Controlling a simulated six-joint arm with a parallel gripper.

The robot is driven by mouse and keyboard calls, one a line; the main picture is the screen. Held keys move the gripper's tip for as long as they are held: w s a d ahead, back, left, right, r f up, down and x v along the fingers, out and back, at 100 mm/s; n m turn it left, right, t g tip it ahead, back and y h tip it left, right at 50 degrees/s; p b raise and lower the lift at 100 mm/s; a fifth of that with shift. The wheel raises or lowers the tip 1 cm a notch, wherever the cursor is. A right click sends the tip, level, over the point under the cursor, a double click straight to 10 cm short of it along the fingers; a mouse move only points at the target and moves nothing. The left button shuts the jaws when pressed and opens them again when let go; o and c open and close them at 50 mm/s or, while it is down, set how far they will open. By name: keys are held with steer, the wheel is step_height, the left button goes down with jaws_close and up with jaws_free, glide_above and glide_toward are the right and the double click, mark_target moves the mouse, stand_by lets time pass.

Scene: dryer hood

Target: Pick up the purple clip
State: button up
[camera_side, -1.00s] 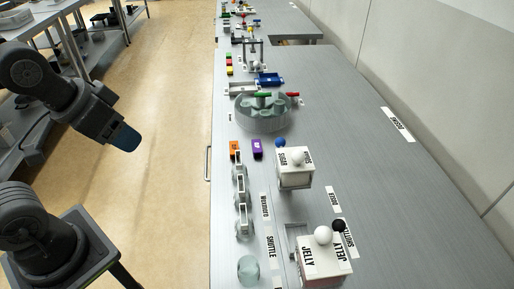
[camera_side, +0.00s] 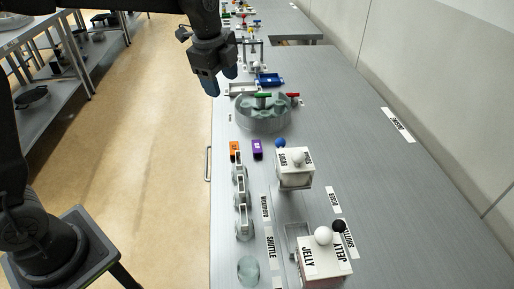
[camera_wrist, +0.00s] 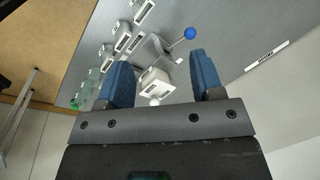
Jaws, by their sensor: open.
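The purple clip (camera_side: 257,149) shows in the side view as a small block lying on the grey bench, right of a similar orange piece (camera_side: 235,149). My gripper (camera_side: 221,82) is high in the side view, above the bench's left edge and apart from the clip. Its two blue fingers are spread with nothing between them. In the wrist view my gripper (camera_wrist: 161,68) also shows open. I cannot make out the purple clip in the wrist view.
A round grey-green tray (camera_side: 262,121) stands behind the clip. A blue ball (camera_side: 280,143) and a white SUGAR box (camera_side: 295,168) stand to its right. Grey holders (camera_side: 241,192) stand in front. A white JELLY box (camera_side: 325,262) is nearer. The bench's right side is mostly clear.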

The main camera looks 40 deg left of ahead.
steer(key=w+f+m+g, duration=0.1)
steer(key=w+f+m, duration=0.3)
steer(key=w+f, duration=0.15)
steer(key=m+g, duration=0.1)
steer(key=m, duration=0.6)
glide_above(257, 148)
step_height(257, 148, down, 8)
steer(key=f, duration=0.9)
steer(key=shift+w, duration=0.2)
steer(key=shift+s+f, duration=0.2)
steer(key=shift+f, duration=2.45)
steer(key=c, duration=1)
steer(key=shift+r, duration=0.15)
